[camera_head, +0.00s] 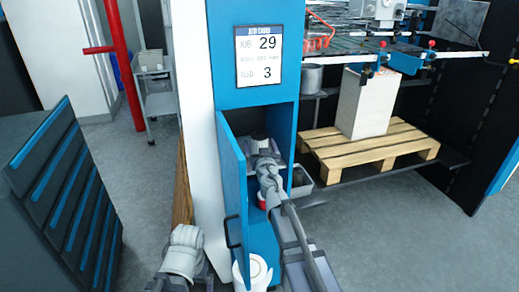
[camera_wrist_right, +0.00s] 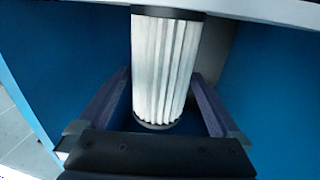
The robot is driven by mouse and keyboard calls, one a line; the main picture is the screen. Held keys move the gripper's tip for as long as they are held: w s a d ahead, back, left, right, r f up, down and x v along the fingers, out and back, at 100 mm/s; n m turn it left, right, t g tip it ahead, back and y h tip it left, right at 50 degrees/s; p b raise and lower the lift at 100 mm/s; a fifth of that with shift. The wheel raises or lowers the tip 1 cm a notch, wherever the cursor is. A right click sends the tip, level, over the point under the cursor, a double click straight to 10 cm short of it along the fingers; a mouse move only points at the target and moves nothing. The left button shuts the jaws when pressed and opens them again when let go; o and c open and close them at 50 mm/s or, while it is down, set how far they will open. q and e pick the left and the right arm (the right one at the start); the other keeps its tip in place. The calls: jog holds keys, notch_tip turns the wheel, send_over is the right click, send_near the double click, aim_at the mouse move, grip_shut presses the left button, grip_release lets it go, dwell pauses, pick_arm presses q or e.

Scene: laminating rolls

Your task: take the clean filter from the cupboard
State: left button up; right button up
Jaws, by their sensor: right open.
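The clean filter (camera_wrist_right: 165,65) is a white pleated cylinder with dark end caps, upright inside the blue cupboard (camera_head: 232,195). The cupboard door stands open. My right gripper (camera_wrist_right: 158,110) reaches into the cupboard and is open, with one finger on each side of the filter's lower part. I cannot tell whether the fingers touch it. In the head view my right gripper (camera_head: 263,155) is small and mostly hides the filter. A grey part of my left arm shows at the bottom, but its gripper fingers do not show.
A white hollow cylinder (camera_head: 251,272) stands at the bottom, below the open door. A red and white item (camera_head: 262,202) sits low in the cupboard. A wooden pallet (camera_head: 367,148) with a white block (camera_head: 367,103) is at right. Grey floor at lower right is clear.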

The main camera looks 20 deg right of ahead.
jog(key=w, duration=0.3)
jog(key=shift+w+d, duration=0.1)
jog(key=shift+d, duration=0.1)
jog(key=c, duration=1.2)
jog(key=shift+r, duration=0.1)
jog(key=shift+c, duration=0.2)
notch_tip(320, 180, up, 10)
jog(key=p, duration=1)
